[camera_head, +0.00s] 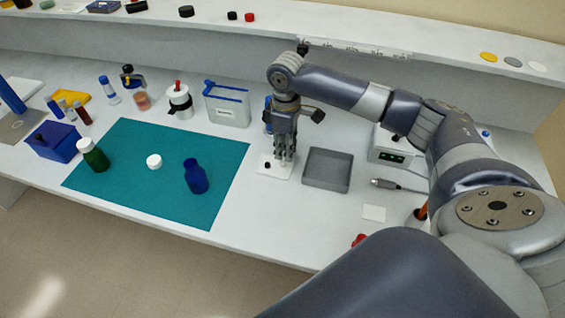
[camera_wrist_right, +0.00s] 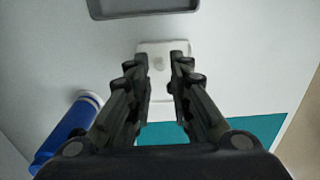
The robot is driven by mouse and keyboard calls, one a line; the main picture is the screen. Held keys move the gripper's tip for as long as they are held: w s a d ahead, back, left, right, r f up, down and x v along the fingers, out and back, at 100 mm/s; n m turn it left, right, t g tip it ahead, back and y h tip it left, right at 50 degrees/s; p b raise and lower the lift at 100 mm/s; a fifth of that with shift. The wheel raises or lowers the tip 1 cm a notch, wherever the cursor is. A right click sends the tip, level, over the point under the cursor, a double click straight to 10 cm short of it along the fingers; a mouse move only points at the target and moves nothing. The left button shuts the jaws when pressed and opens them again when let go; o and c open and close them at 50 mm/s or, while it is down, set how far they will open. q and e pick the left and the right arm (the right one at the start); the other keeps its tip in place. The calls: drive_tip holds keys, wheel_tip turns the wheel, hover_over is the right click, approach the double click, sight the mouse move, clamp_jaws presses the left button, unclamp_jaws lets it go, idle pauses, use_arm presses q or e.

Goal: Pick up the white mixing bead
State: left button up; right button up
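My right gripper (camera_head: 284,155) points down over a small white square dish (camera_head: 268,174), close to its surface. In the right wrist view the gripper (camera_wrist_right: 160,68) is open, its two fingers apart with nothing between them that I can see held. The dish (camera_wrist_right: 145,48) lies beyond the fingertips there, and a small pale round thing, likely the white mixing bead (camera_wrist_right: 159,63), sits on it in line with the gap. In the head view the fingers hide most of the dish, and I cannot make out the bead. My left gripper is not in view.
A grey tray (camera_head: 327,182) stands just right of the dish. A teal mat (camera_head: 130,189) with a white cap (camera_head: 154,161), a blue bottle (camera_head: 195,177) and a green bottle (camera_head: 93,155) lies to the left.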

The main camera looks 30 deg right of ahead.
sight(282, 162)
drive_tip(key=f, duration=0.2)
drive_tip(key=f+p, duration=0.1)
drive_tip(key=shift+w+a+f, duration=0.25)
drive_tip(key=shift+w+f, duration=0.1)
drive_tip(key=shift+f, duration=0.6)
drive_tip(key=c, duration=0.4)
drive_tip(key=shift+r, duration=0.15)
